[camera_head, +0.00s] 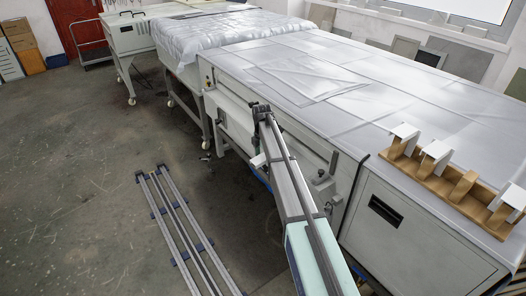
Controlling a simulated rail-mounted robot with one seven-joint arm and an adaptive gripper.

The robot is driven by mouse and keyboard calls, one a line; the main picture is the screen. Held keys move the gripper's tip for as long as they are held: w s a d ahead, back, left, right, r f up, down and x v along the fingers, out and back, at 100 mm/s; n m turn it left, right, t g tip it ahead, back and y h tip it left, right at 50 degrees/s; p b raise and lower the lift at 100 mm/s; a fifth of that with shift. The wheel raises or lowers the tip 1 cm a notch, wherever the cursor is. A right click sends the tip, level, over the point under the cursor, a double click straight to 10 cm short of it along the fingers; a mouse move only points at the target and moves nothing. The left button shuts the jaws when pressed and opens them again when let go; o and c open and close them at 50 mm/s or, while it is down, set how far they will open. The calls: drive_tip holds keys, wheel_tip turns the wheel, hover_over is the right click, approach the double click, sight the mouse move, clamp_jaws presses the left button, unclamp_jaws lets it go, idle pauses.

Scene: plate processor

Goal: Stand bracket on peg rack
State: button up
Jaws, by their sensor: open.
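A wooden peg rack (436,187) stands on the near right end of the covered processor. White brackets sit on several of its upright pegs: one at the far end (405,132), one beside it (437,151) and one at the near end (513,197). Between the last two, a wooden peg (463,186) stands bare. My arm reaches up from the bottom centre beside the processor. Its dark far end, apparently my gripper (262,110), is small and far left of the rack. It holds nothing that I can make out. A small white piece (258,160) shows beside the arm; I cannot tell what it is.
The long processor (300,65) under its grey cover has a clear top left of the rack. A sheet-covered table (205,32) and a wheeled unit (125,35) stand behind. Metal rails (178,225) lie on the floor at left. Flat panels (455,58) lean at the back right.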

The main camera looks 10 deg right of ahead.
drive_tip(key=shift+f, duration=0.15)
drive_tip(key=shift+c, duration=0.3)
drive_tip(key=c, duration=1.3)
drive_tip(key=shift+r+p, duration=2.55)
drive_tip(key=shift+r, duration=3)
